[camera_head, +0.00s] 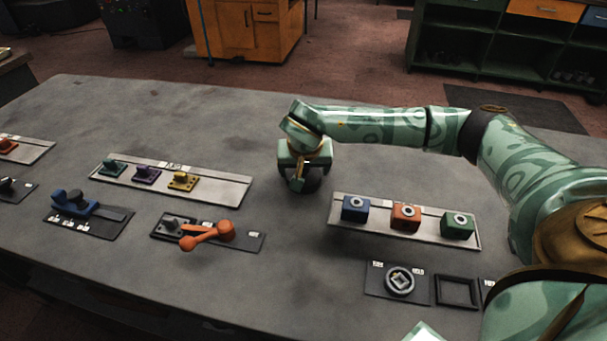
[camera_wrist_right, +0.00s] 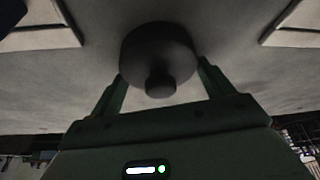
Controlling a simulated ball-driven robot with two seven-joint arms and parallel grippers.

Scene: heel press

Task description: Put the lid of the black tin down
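The black tin (camera_head: 313,182) stands on the grey table near its middle, partly hidden by my right gripper. In the right wrist view it is a dark round shape (camera_wrist_right: 158,48) with a knob (camera_wrist_right: 160,83) in front; I cannot make out a seam between lid and tin. My right gripper (camera_head: 297,185) points down at the tin. In the wrist view its fingers (camera_wrist_right: 161,72) are spread wide on either side of the dark round shape, with clear gaps beside the knob. Whether the fingertips touch the rim cannot be told. My left gripper is out of view.
A tray (camera_head: 335,222) with blue, orange and green blocks lies to the right. A tray (camera_head: 240,192) with teal, purple and yellow pieces lies to the left. An orange lever (camera_head: 207,236) stands in front left. Bare table surrounds the tin.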

